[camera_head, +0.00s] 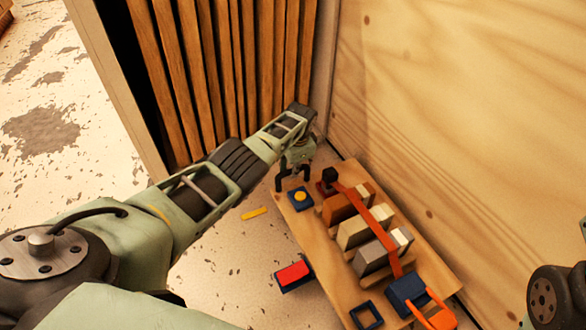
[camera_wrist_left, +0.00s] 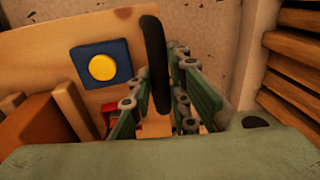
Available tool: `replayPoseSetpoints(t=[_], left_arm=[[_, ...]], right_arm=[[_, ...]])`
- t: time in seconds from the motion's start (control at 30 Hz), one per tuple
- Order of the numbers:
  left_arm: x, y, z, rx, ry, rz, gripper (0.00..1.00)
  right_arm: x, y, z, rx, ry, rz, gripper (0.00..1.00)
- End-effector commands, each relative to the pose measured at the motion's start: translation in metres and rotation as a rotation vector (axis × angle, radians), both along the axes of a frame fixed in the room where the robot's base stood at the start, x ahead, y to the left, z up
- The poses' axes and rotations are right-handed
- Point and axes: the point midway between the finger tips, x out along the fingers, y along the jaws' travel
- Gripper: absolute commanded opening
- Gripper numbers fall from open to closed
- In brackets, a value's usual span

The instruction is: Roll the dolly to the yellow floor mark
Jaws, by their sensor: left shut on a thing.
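The dolly (camera_head: 413,252) appears to be the low wooden board beside the plywood wall. It carries brown, tan and grey blocks under a red strap (camera_head: 378,225). The left gripper (camera_head: 293,178) is at its far end, beside a blue plate with a yellow button (camera_head: 300,196). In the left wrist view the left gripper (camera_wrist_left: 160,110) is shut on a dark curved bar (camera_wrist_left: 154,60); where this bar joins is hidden. A short yellow strip (camera_head: 255,213), perhaps the floor mark, lies on the floor left of the board. The right gripper is out of view.
A plywood wall (camera_head: 470,110) closes the right side. A slatted wooden panel (camera_head: 225,75) stands at the back. A red-topped blue block (camera_head: 293,273) sits at the board's left edge. The speckled floor at the far left (camera_head: 60,110) is clear.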

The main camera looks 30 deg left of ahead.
Motion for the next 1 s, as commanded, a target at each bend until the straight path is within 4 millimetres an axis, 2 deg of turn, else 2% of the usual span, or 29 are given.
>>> replayPoseSetpoints(t=[0.23, 0.27, 0.47, 0.8, 1.0], left_arm=[[0.0046, 0.0044, 0.0034, 0.010, -0.016, -0.001, 0.00], [0.0046, 0.0046, 0.0036, 0.010, -0.016, -0.001, 0.18], [0.0039, 0.0040, 0.0032, 0.009, -0.013, -0.001, 0.36], [0.0026, 0.0026, 0.0026, 0.006, -0.009, -0.001, 0.36], [0.0020, 0.0017, 0.0104, 0.006, -0.009, -0.002, 0.36]], right_arm=[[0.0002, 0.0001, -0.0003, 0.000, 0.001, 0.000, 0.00], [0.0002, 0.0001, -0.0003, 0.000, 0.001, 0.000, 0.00], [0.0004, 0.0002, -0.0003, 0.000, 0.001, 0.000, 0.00], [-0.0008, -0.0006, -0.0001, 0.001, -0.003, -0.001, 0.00], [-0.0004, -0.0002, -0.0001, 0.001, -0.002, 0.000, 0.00]])
